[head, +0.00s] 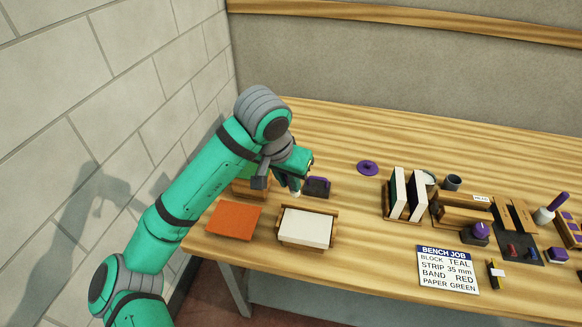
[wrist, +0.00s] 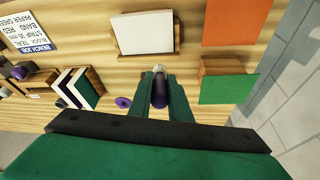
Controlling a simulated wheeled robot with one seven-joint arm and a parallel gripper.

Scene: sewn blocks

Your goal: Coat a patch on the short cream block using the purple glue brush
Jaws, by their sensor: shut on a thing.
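A cream-white block (head: 305,227) lies flat in a wooden cradle (head: 283,239) near the front of the bench; the block also shows at the top of the wrist view (wrist: 145,33). I cannot confirm from its size that it is the short one. My gripper (wrist: 160,88) is shut on a purple-handled brush (wrist: 159,93) with a pale tip. In the head view my gripper (head: 293,180) is above the bench behind the block, with the pale tip pointing down, apart from the block. My arm partly hides the brush there.
A dark purple-topped pot (head: 317,187) stands beside my gripper. An orange sheet (head: 235,220) lies left of the block; a green sheet (wrist: 228,90) shows in the wrist view. A purple disc (head: 367,168), upright books or blocks (head: 397,193), and a sign (head: 448,270) are rightward.

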